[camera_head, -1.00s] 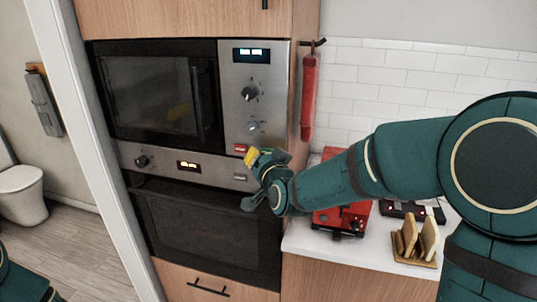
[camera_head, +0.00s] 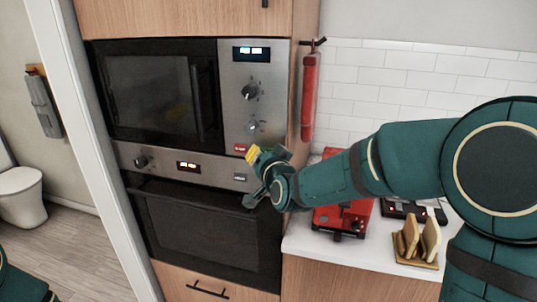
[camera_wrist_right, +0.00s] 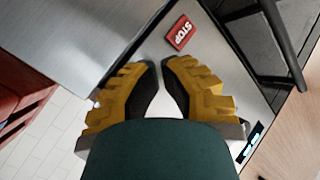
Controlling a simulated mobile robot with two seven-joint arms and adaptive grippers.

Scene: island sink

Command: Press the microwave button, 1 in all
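The microwave (camera_head: 150,95) is built into the wooden cabinet, with a steel control panel at its right side. Its red button (camera_head: 240,149) is low on that panel; in the right wrist view the button (camera_wrist_right: 180,32) reads STOP. My right gripper (camera_head: 252,154) is just right of and below the button in the head view. In the right wrist view its yellow fingertips (camera_wrist_right: 160,65) are close together with nothing held, and the button lies beyond them, slightly right. I see a gap in the picture between fingertips and button. My left gripper is out of view.
An oven (camera_head: 210,230) with a handle sits below the microwave. A red fire extinguisher (camera_head: 309,95) hangs to the right. A red appliance (camera_head: 340,218) and a toast rack (camera_head: 417,240) stand on the white counter under my right arm.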

